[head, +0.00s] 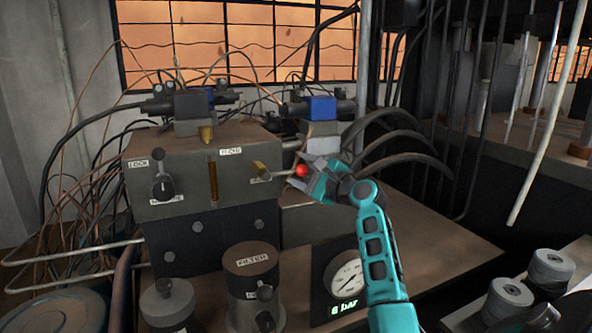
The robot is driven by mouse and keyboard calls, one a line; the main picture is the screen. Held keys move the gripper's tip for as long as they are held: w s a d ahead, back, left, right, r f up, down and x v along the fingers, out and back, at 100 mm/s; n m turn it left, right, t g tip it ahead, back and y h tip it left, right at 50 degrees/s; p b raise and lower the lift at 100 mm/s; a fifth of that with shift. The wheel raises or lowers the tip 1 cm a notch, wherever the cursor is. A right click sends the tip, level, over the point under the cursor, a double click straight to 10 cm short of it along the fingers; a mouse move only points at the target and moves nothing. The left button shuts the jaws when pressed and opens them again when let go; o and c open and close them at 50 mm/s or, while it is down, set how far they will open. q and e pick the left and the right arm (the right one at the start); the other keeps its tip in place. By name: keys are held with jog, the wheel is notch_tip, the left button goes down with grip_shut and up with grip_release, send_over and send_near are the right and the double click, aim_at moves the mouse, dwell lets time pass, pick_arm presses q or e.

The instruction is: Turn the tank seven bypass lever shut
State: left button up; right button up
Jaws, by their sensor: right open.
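A lever with a red ball knob (302,170) sticks out to the right from a brass fitting (260,169) on the front of a grey metal block (232,192). Its thin rod lies nearly level. A small label under the fitting is too small to read, so I cannot tell whether it names tank seven. My right gripper (303,174) is open at the red knob, with its fingers close around or beside it. I cannot tell whether they touch it. My left gripper is not in view.
A black knob (162,188) sits at the block's left, under a label reading LOCK. A FILTER canister (252,285) and a pressure gauge (346,276) showing 6 bar stand in front. Blue-topped valves (322,107), cables and black hoses (405,140) crowd behind.

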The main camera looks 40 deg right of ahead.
jog(key=shift+w, duration=1.3)
grip_shut()
